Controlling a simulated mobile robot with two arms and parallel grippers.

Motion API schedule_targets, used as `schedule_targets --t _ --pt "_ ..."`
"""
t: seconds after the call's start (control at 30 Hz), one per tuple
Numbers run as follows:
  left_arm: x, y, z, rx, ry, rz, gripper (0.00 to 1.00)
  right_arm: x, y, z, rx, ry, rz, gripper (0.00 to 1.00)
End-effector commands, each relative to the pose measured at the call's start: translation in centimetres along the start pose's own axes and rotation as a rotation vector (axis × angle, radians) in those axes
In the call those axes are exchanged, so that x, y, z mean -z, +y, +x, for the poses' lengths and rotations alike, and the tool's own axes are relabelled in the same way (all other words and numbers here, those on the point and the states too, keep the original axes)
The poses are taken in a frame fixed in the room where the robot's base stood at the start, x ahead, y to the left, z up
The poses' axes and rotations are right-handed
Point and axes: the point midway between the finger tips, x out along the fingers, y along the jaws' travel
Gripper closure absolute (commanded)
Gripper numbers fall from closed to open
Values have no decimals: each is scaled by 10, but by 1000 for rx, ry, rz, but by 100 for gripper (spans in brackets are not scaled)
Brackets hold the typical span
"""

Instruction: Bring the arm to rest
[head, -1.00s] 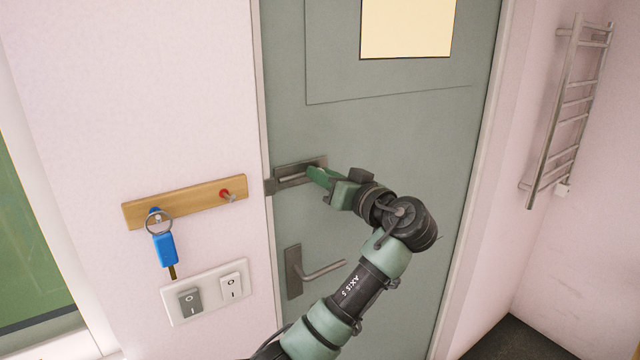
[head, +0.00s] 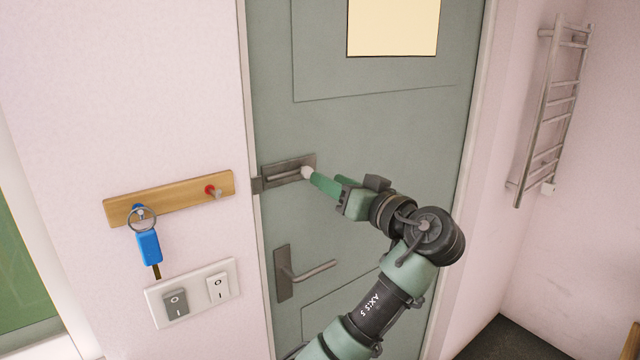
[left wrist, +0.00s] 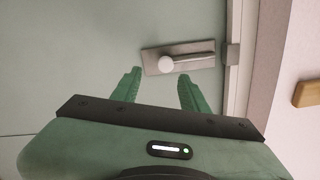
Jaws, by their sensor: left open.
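My left gripper (head: 318,181) is green and stands just in front of the slide bolt (head: 283,174) on the grey-green door (head: 380,135). In the left wrist view my left gripper (left wrist: 158,80) has its two fingers apart with nothing between them. The bolt's pale round knob (left wrist: 166,64) shows beyond the fingertips, towards the right finger. The bolt's bar (left wrist: 200,55) runs towards the door frame; whether it reaches into the keeper (left wrist: 232,55) is hard to tell. My right gripper is not in view.
A door lever (head: 310,271) sits below the bolt. Left of the door are a wooden rail (head: 185,195) with a blue-tagged key (head: 149,247) and a red peg (head: 212,191), and a switch plate (head: 195,292). A towel rail (head: 545,115) hangs on the right wall.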

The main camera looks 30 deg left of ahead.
Motion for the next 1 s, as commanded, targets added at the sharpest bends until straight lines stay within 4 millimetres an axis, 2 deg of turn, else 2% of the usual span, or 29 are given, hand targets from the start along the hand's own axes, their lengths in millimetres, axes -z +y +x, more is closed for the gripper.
schedule_targets --t 0.1,0.2,0.67,0.77,0.87,0.97,1.0 --pt "-2 2 -15 -2 0 1 56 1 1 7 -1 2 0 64" --pt "0 2 -20 -2 0 1 56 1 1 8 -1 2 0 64" --pt "0 1 -21 -1 0 2 56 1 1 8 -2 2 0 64" --pt "-4 6 -20 -9 0 19 56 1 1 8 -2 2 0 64" --pt "-25 29 -15 -53 -1 98 56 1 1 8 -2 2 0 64" --pt "-68 68 -7 -141 -6 232 56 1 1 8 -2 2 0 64" --pt "-91 86 -5 -187 -11 294 56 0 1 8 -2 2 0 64"
